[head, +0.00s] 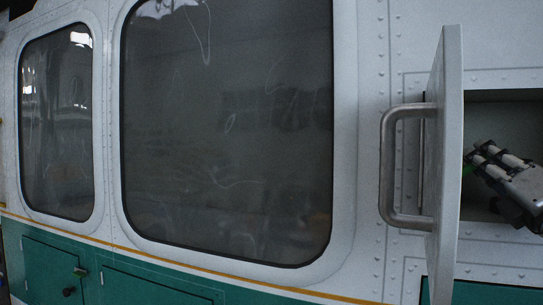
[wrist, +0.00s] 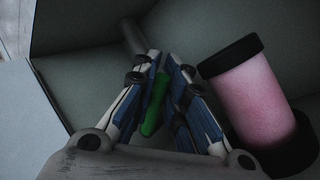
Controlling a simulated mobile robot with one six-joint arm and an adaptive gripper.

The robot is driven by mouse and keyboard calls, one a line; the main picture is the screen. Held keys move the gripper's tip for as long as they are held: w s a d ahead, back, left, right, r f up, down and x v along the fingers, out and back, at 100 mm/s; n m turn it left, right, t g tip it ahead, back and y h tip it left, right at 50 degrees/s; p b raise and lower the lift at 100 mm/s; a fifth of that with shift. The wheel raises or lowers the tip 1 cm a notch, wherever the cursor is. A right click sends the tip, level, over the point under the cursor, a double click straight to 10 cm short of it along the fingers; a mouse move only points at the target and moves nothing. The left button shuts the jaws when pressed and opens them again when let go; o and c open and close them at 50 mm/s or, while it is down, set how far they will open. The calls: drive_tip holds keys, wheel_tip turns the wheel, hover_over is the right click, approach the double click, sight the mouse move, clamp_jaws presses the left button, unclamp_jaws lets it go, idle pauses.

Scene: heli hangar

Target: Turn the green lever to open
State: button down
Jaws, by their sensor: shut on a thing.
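The green lever (wrist: 153,104) shows in the wrist view between the two fingers of my gripper (wrist: 166,75). The fingers are closed in on it, and its lower end sticks out below their tips toward the palm. A dark cylindrical bar (wrist: 133,37) stands just behind the fingertips; I cannot tell how it joins the lever. In the head view my gripper (head: 470,157) reaches into the open compartment (head: 490,103) at the right, with a bit of green at its tips. Most of the lever is hidden there by the gripper and the door.
A pink cylinder with black end caps (wrist: 257,95) stands close to the right of my fingers inside the compartment. The compartment door (head: 449,170), with a metal handle (head: 388,165), stands open left of my gripper. Compartment walls are close around the gripper.

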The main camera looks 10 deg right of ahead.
drive_tip(key=shift+f, duration=0.3)
drive_tip(key=c, duration=2.1)
unclamp_jaws()
drive_tip(key=o, duration=0.5)
drive_tip(key=shift+r, duration=0.2)
drive_tip(key=shift+c, duration=0.2)
drive_tip(key=shift+s, duration=0.1)
drive_tip(key=shift+r, duration=0.1)
